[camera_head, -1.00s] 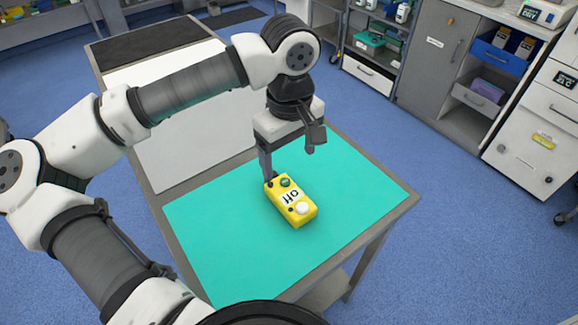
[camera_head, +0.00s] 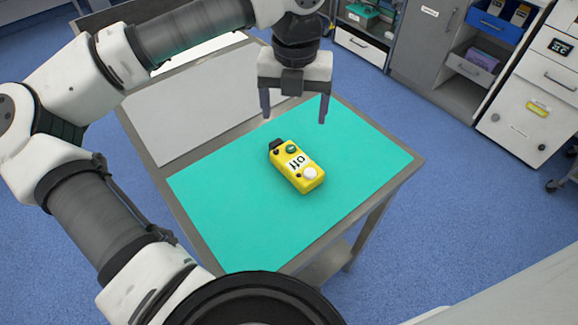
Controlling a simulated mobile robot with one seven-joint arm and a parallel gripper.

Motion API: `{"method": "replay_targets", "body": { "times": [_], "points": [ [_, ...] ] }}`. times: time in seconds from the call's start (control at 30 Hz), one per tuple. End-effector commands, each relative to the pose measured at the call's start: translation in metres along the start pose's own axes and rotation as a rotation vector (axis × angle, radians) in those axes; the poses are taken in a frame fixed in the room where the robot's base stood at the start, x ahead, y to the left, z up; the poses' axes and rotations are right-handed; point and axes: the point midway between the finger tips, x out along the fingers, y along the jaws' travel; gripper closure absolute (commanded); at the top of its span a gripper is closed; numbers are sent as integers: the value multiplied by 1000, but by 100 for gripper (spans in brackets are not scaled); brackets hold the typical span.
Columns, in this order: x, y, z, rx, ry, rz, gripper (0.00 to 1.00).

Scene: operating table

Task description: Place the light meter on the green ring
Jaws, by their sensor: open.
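The light meter (camera_head: 297,167) is a yellow box with a white round dome, a green round part and a white label. It lies on the teal mat of the table. My gripper (camera_head: 294,121) is open and empty, with its two fingers pointing down. It is above and behind the light meter, apart from it. I cannot see a green ring on the table apart from the green part on the meter.
The teal mat (camera_head: 230,210) is otherwise clear. A grey-white panel (camera_head: 195,110) covers the table's far left part. Shelves and cabinets with drawers (camera_head: 537,105) stand at the back right. Blue floor (camera_head: 450,200) surrounds the table.

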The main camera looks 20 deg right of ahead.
Motion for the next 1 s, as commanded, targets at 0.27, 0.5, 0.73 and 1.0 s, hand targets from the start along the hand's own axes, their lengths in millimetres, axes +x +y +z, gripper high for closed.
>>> {"method": "replay_targets", "body": {
  "times": [0.27, 0.5, 0.73, 1.0],
  "points": [
    [-4, -12, 7, -584, -3, -2, 20],
    [-4, -15, 8, -792, -1, -3, 20],
    [31, -15, 7, -801, 4, -4, 20],
    [74, -15, 8, -801, 1, -3, 20]
  ]
}}
